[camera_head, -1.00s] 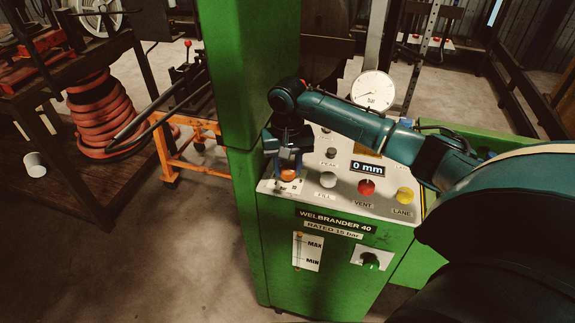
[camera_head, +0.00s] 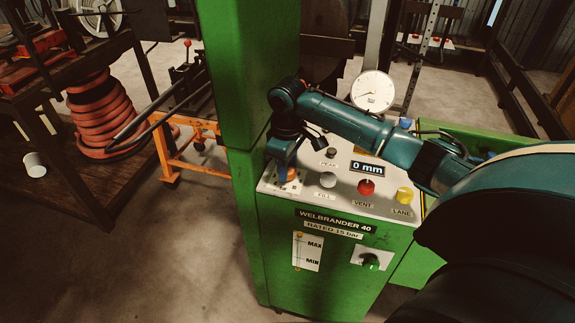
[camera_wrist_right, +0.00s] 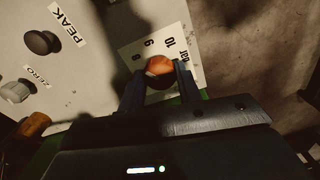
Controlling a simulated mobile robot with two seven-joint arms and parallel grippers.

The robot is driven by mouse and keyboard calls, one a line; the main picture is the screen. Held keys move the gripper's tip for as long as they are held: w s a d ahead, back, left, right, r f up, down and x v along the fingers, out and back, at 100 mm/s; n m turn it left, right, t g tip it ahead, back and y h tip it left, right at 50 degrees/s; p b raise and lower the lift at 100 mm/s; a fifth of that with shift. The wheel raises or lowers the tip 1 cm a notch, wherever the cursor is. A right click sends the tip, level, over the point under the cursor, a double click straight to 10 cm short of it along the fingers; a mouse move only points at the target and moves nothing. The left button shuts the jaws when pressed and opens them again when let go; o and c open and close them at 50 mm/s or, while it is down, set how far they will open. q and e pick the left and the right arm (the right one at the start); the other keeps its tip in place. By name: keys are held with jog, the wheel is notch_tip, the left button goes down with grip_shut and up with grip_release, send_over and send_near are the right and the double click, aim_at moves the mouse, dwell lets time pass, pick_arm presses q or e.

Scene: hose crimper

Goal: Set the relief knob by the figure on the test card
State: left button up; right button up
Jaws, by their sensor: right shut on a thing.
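The orange relief knob (camera_wrist_right: 160,66) sits on the left end of the machine's sloped panel, over a white scale plate (camera_wrist_right: 150,45) with figures such as 9 and 10 and the word bar. My right gripper (camera_wrist_right: 162,84) is shut on the knob, one finger on each side in the right wrist view. In the head view the right gripper (camera_head: 284,175) points down at the panel and hides most of the knob (camera_head: 291,175). I cannot read the knob's exact setting. I make out no test card. My left gripper is not in view.
The panel carries a white FILL button (camera_head: 328,180), a red VENT button (camera_head: 366,187), a yellow LANE button (camera_head: 404,195) and a display (camera_head: 368,168) reading 0 mm. A round gauge (camera_head: 373,91) stands behind. A green column (camera_head: 248,75) rises close left of my right gripper.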

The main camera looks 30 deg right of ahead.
jog(key=n, duration=0.5)
jog(key=shift+r+n, duration=0.1)
jog(key=shift+n, duration=0.2)
jog(key=n, duration=0.5)
jog(key=shift+n, duration=0.3)
jog(key=o, duration=1)
